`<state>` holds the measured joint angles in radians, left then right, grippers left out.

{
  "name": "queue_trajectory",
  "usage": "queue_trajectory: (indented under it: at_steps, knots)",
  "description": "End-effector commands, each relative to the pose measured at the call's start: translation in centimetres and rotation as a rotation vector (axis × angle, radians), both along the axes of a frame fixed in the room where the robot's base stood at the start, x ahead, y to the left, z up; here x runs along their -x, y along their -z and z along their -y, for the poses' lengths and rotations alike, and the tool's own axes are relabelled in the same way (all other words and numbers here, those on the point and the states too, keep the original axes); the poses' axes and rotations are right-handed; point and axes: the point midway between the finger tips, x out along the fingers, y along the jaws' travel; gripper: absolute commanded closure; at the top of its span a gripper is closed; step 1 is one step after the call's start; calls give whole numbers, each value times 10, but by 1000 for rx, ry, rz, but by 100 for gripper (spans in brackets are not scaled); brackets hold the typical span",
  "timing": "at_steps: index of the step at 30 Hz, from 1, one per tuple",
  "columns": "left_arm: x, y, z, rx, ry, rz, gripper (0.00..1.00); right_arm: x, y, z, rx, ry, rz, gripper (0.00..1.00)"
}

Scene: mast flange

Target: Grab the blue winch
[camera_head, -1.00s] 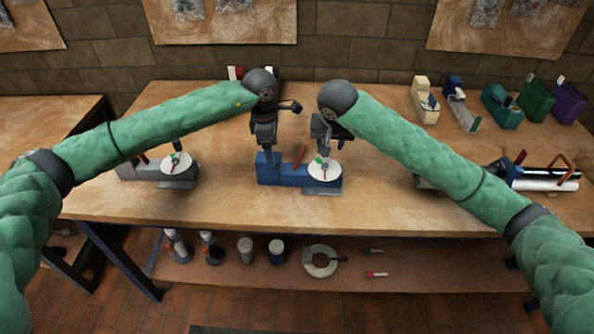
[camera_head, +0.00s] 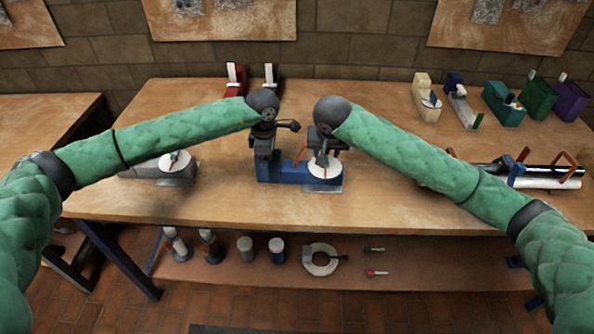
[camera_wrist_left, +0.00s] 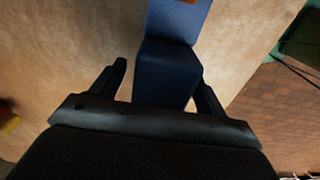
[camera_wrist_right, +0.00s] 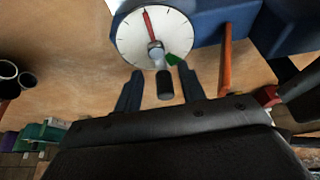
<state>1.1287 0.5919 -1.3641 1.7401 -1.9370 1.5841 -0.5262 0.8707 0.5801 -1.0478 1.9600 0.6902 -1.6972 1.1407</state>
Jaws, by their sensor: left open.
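The blue winch (camera_head: 292,173) stands on the wooden table, with a white dial (camera_wrist_right: 150,40) and a crank on its right end. In the left wrist view its blue end block (camera_wrist_left: 165,75) lies between the spread fingers of my left gripper (camera_wrist_left: 158,85). That gripper is open, low over the winch's left end; contact cannot be told. My right gripper (camera_wrist_right: 158,88) is open over the dial. The crank's dark knob (camera_wrist_right: 165,85) shows between its fingers with gaps at both sides. In the head view both grippers partly hide the winch.
A grey winch (camera_head: 160,172) stands to the left. A red device (camera_head: 235,82) is behind the grippers. Several coloured devices, including a cream one (camera_head: 425,104), line the back right. A cylinder with red handles (camera_head: 545,178) lies at right. The front table strip is clear.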

Motion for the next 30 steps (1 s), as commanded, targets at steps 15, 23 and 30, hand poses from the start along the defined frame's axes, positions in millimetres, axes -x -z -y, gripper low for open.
queue_trajectory:
  at_steps: [15, 23, 30]
  knots:
    - [0, 28, 0, 1, 1, 0, 25, -11, 26, 1, 0, 0, 0, 60]
    - [0, 27, 0, 1, 1, 0, 53, -11, 26, 1, 0, 0, 0, 88]
    - [0, 27, 0, 1, 0, 1, 85, -11, 26, 1, 0, 0, 0, 100]
